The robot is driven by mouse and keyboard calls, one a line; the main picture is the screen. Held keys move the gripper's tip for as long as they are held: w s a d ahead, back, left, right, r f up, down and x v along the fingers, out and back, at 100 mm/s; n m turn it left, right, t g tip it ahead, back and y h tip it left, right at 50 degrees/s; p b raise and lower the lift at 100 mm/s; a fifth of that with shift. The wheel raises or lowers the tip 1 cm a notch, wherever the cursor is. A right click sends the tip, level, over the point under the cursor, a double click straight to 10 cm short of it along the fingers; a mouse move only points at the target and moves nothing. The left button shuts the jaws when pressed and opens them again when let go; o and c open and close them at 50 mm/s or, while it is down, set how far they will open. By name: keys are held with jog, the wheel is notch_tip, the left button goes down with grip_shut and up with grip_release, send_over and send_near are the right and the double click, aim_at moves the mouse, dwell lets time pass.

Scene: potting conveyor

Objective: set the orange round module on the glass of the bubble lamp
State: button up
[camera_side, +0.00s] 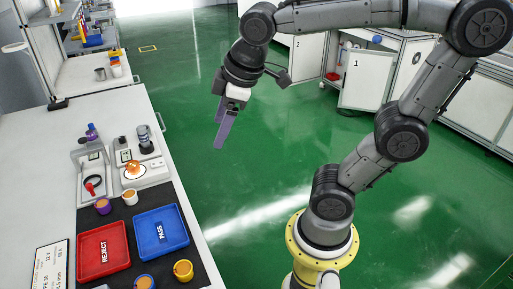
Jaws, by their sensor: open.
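An orange round module (183,271) stands at the front right of the black mat, below the blue tray. The bubble lamp (152,175) looks to be the white unit behind the mat, with a glass (132,168) glowing orange on its top. I see no module resting on that glass, though the glare hides detail. My gripper (221,139) is open, its purple fingers pointing down. It hangs in the air to the right of the bench, over the green floor, apart from the module and the lamp.
A device with a red handle (90,188) is left of the lamp. A dark-topped cylinder (145,137) stands behind it.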

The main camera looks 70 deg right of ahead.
jog(key=s+f+m+t, duration=0.1)
jog(key=s+f+m, duration=0.3)
jog(key=s, duration=0.4)
jog(key=shift+a+m+y, duration=0.4)
jog(key=shift+m, duration=0.1)
